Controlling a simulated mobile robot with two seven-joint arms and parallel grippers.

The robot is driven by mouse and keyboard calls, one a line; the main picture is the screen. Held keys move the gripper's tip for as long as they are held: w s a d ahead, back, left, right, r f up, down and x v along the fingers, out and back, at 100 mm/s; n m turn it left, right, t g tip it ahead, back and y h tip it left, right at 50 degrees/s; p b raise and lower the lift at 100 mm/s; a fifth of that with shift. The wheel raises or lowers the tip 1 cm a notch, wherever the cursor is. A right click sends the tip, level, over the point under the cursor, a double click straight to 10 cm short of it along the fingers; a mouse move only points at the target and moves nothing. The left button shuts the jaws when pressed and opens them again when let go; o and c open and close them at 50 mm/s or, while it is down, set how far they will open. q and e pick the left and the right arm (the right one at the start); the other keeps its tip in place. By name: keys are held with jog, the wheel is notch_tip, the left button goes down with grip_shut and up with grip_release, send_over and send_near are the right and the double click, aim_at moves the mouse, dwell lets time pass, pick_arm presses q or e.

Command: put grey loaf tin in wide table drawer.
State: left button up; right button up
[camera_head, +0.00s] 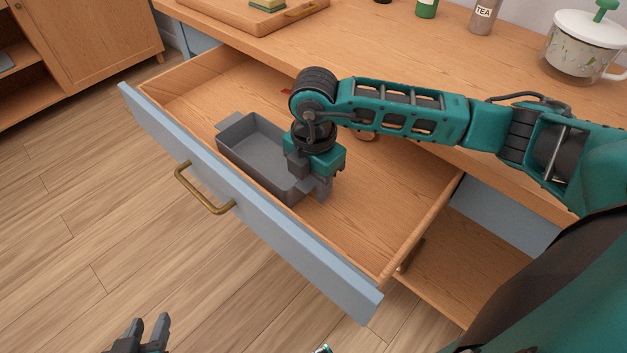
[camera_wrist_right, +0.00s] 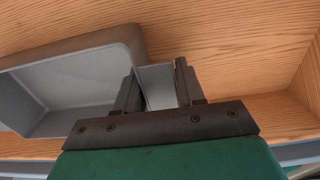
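The grey loaf tin (camera_head: 262,150) is inside the pulled-out wide table drawer (camera_head: 375,210), upright, close behind its blue front. It looks level and seems to rest on the drawer floor. My right gripper (camera_head: 311,187) points down at the tin's right end and hides part of it. In the right wrist view the tin (camera_wrist_right: 75,85) lies to the left, and its end tab (camera_wrist_right: 158,86) shows between the two spread fingers of my right gripper (camera_wrist_right: 157,88). The gripper looks open around the tab. My left gripper (camera_head: 148,335) is open and empty, low over the floor.
The drawer has a brass handle (camera_head: 205,190) and free floor to the tin's right.

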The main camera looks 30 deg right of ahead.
jog(key=o, duration=0.4)
jog(key=shift+r, duration=0.1)
notch_tip(320, 180, up, 12)
jog(key=shift+f+p, duration=0.1)
jog(key=shift+p, duration=0.75)
jog(key=shift+s, duration=0.1)
